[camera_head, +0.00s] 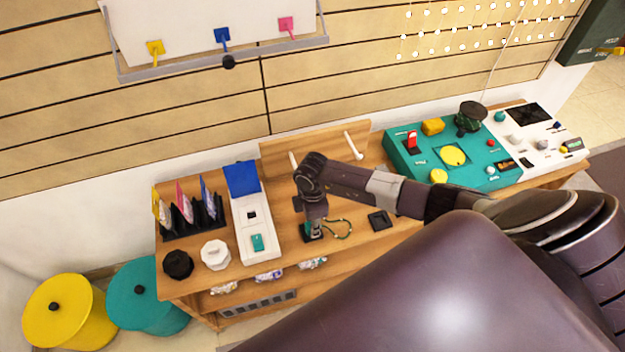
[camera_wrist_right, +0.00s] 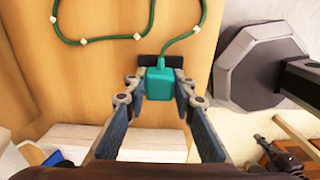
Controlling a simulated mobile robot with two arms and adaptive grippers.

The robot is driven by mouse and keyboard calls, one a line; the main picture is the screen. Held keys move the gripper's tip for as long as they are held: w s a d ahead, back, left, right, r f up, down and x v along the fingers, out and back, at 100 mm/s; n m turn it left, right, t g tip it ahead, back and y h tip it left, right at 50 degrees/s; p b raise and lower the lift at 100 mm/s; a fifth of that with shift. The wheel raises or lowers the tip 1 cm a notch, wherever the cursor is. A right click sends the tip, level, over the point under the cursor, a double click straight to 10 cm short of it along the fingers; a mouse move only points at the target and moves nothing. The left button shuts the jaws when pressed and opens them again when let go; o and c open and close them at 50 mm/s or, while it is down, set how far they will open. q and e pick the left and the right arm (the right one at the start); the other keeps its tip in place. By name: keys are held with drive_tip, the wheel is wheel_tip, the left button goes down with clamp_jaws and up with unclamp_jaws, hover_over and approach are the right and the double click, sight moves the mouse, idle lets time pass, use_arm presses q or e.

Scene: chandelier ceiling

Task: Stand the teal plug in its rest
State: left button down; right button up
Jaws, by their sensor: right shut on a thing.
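The teal plug (camera_wrist_right: 160,83) is between the fingers of my right gripper (camera_wrist_right: 160,92) in the right wrist view, with a green cord (camera_wrist_right: 186,34) running from it. In the head view my right gripper (camera_head: 313,226) points down at the wooden bench, shut on the plug, which is mostly hidden there. A dark piece (camera_wrist_right: 174,61) shows just behind the plug; I cannot tell whether they touch. A black square block with a recess (camera_head: 380,219), possibly the rest, stands to the gripper's right on the bench. My left gripper is not in view.
A white device with a blue lid (camera_head: 243,178) stands left of the gripper, near a white knob (camera_head: 215,254) and a black one (camera_head: 178,264). A teal panel (camera_head: 398,158) is at right. Pegs (camera_head: 354,146) stick out behind. Bare bench lies around the black block.

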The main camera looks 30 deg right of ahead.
drive_tip(key=o, duration=1.1)
drive_tip(key=shift+c, duration=0.3)
drive_tip(key=shift+c, duration=1.1)
drive_tip(key=shift+r+p, duration=4.3)
drive_tip(key=shift+r, duration=0.25)
